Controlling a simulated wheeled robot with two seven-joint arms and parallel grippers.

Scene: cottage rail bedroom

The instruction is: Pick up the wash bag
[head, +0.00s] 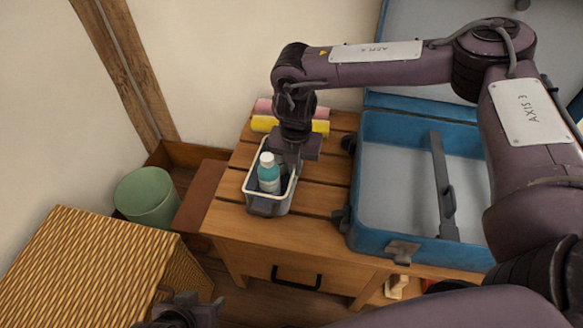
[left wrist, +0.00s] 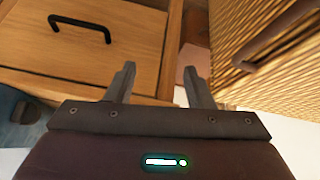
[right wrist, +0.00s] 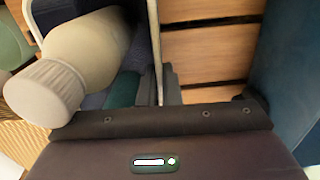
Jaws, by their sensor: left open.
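The wash bag (head: 267,205) is a small open grey-blue container with a pale rim on the slatted wooden top. My right gripper (head: 290,168) reaches down at the bag's right side. In the right wrist view its fingers (right wrist: 160,85) are close together with the bag's pale-edged wall (right wrist: 155,45) between them, and the bottle (right wrist: 85,55) is to the left. I cannot tell whether the bag touches the wood. My left gripper (left wrist: 160,85) is open and empty, between the drawer front and the wicker box.
An open blue suitcase (head: 370,180) lies right of the bag. Pink and yellow rolls (head: 262,124) lie behind it. A green bin (head: 147,197) and a wicker box (head: 75,265) stand to the left. The drawer has a black handle (head: 296,278).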

